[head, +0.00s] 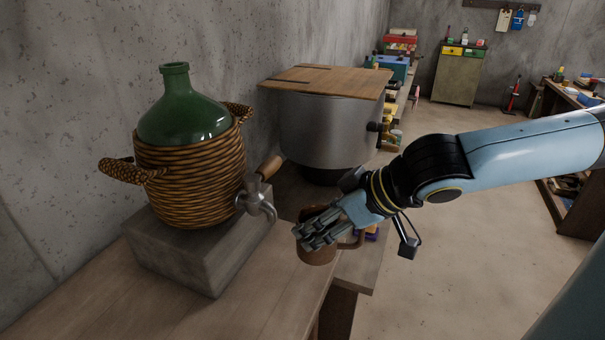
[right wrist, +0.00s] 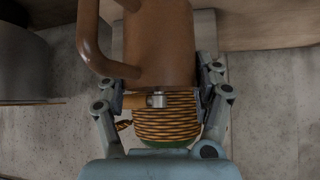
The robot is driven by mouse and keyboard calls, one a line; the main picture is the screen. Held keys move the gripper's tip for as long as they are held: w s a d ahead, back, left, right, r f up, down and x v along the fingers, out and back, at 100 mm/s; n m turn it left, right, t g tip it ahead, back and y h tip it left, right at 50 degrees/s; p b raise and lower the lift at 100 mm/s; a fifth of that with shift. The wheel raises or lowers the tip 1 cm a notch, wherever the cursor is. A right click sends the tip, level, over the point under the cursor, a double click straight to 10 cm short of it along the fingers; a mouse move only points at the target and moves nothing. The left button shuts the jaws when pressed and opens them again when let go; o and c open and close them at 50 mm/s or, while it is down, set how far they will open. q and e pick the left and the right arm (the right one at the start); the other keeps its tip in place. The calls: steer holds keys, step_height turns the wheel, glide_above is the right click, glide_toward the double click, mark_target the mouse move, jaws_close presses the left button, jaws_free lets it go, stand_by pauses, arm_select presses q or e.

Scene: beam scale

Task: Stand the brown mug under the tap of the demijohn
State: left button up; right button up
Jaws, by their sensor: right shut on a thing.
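The green demijohn (head: 184,112) sits in a brown wicker basket (head: 190,185) on a grey block on the bench. Its metal tap (head: 257,205) with a wooden handle points out to the right over the block's edge. My right gripper (head: 314,236) is shut around the brown mug (head: 318,254), just right of the tap and apart from it in the head view. The mug's handle faces right there. In the right wrist view the mug (right wrist: 158,45) sits between the fingers, with the wicker basket (right wrist: 167,118) beyond it. My left gripper is not in view.
The grey block (head: 185,255) raises the demijohn above the wooden bench (head: 110,300). A large metal pot (head: 325,128) with a wooden lid stands behind, close to my right gripper. The bench in front of the block is clear.

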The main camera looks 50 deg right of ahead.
steer(key=shift+s+d+f, duration=0.15)
steer(key=shift+s+d, duration=0.05)
steer(key=shift+s, duration=0.05)
steer(key=b+x, duration=0.3)
steer(key=x, duration=0.2)
steer(key=b+x, duration=0.2)
steer(key=x, duration=0.3)
steer(key=b+x, duration=0.3)
steer(key=x, duration=0.2)
steer(key=shift+w+d+b, duration=0.35)
steer(key=shift+w, duration=0.05)
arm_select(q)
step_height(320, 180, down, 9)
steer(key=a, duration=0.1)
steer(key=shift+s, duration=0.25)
arm_select(e)
steer(key=shift+f, duration=0.25)
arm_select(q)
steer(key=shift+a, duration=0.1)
arm_select(e)
steer(key=shift+f, duration=0.15)
steer(key=o, duration=1.5)
steer(key=shift+o, duration=0.2)
